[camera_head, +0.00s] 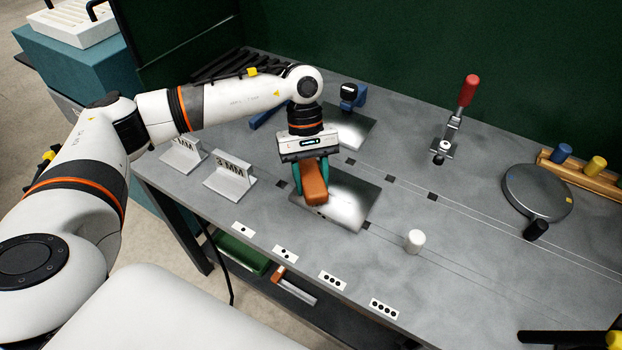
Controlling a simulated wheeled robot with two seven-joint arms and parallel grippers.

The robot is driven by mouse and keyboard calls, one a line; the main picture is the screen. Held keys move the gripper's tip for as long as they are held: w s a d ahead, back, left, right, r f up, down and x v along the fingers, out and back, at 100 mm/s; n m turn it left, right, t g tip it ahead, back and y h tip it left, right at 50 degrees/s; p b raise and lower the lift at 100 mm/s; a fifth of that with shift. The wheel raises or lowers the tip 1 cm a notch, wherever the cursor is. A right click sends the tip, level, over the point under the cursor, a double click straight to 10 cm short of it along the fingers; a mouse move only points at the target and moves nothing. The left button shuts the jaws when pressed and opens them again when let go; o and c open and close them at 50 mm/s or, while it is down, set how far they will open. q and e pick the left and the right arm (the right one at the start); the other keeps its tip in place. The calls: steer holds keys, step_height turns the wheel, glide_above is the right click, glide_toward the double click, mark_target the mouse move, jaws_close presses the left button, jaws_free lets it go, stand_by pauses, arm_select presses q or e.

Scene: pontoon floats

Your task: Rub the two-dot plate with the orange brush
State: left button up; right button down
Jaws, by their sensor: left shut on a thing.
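My left gripper (311,172) is shut on the orange brush (315,186). Its teal fingers stand on either side of the brush body. The brush is over the left part of a shiny metal plate (350,204) and looks down on it or very close; the contact is hidden. Any dots on this plate are too small to read surely. A two-dot label (285,253) lies on the bench's front edge, near this plate. A second metal plate (351,133) lies farther back. My right gripper is not in view.
A blue tool (351,97) stands at the far plate. Signs (230,177) stand left of the near plate. A white cylinder (415,241), red-handled clamp (459,112) and round grey disc (537,190) are to the right. Bare bench lies between them.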

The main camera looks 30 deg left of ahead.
mark_target(356, 217)
arm_select(q)
steer(key=shift+d+f+b, duration=0.1)
steer(key=shift+d+b, duration=0.25)
steer(key=shift+d, duration=0.85)
steer(key=shift+d+r+b, duration=0.2)
steer(key=shift+d+b, duration=0.45)
steer(key=shift+d, duration=1.45)
steer(key=shift+s+d+f+b, duration=0.1)
steer(key=shift+d+f+b, duration=0.1)
steer(key=shift+d+b, duration=0.75)
steer(key=shift+d, duration=0.65)
steer(key=shift+r, duration=0.2)
steer(key=shift+r+p, duration=0.25)
steer(key=shift+p, duration=0.15)
steer(key=shift+r+p, duration=1.05)
steer(key=shift+r, duration=1.6)
steer(key=shift+r, duration=0.1)
